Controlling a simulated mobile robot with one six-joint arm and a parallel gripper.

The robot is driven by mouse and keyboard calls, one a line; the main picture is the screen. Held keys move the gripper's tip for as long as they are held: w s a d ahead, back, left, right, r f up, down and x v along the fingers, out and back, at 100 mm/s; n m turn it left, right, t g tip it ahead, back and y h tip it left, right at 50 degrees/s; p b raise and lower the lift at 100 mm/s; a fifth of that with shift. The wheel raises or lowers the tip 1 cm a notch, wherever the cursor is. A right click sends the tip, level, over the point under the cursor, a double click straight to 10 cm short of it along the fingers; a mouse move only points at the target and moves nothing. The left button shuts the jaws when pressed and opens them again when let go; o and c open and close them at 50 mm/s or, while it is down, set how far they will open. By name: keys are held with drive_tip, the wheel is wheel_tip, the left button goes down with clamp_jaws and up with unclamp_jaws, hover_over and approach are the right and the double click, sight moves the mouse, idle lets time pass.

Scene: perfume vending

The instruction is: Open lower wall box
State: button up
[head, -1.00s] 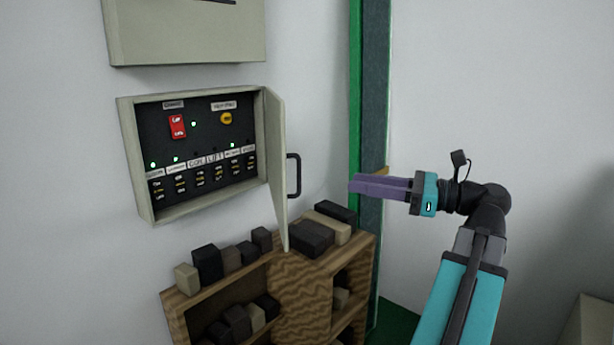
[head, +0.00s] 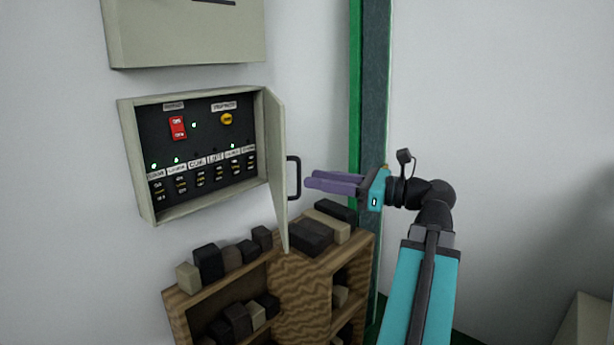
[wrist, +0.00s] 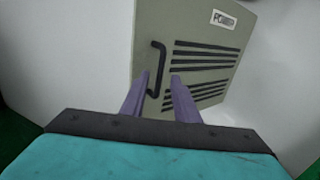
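The lower wall box (head: 190,157) hangs on the wall with its door (head: 277,160) swung wide open, hinged at the right. Inside are a red switch, a yellow knob, rows of small switches and green lights. The door's black handle (head: 294,178) faces right, and it also shows in the wrist view (wrist: 156,70). My gripper (head: 308,182) has purple fingers and is just right of the handle. In the wrist view its fingers (wrist: 158,78) are apart, with the handle's lower part between or just ahead of them. I cannot tell whether they touch it.
An upper wall box (head: 185,35) hangs above. Below, a wooden shelf (head: 300,280) holds several dark and tan blocks. A green post (head: 357,100) stands behind my gripper. The wall at the right is bare.

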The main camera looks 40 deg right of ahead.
drive_tip(key=shift+p+x, duration=0.3)
drive_tip(key=shift+x, duration=1.5)
clamp_jaws()
